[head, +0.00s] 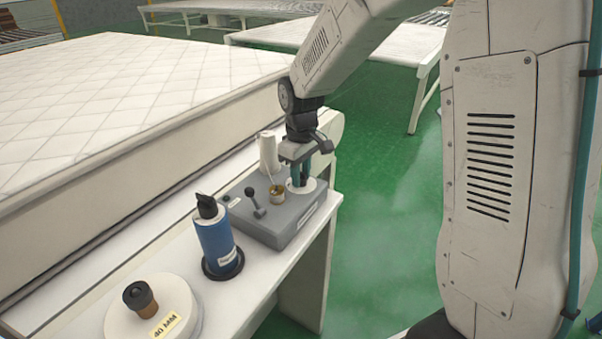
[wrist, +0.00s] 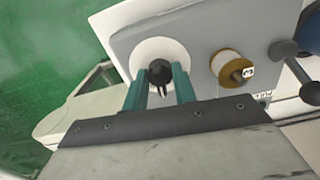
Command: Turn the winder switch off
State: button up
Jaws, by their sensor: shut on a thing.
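The winder is a grey box (head: 283,232) near the right end of a white bench. On its top a white round dial (head: 312,193) carries a small black knob, clear in the wrist view (wrist: 160,71). My gripper (head: 300,181) reaches down from above with its teal fingers on both sides of the knob, shut on it. The fingers partly hide the knob and dial. A small thread bobbin (head: 277,193) and a dark ball-ended lever (head: 254,198) stand on the box to the left of the dial. The knob's pointing direction is hard to read.
A white cone (head: 268,152) stands behind the box. A blue cylinder (head: 216,244) and a white disc (head: 150,312) labelled 40 MM stand further left on the bench. A quilted mattress (head: 100,95) lies behind. Green floor is open to the right.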

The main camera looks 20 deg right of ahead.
jog(key=n, duration=0.5)
jog(key=shift+n, duration=2.5)
jog(key=o, duration=1)
notch_tip(320, 180, up, 8)
jog(key=shift+f, duration=0.1)
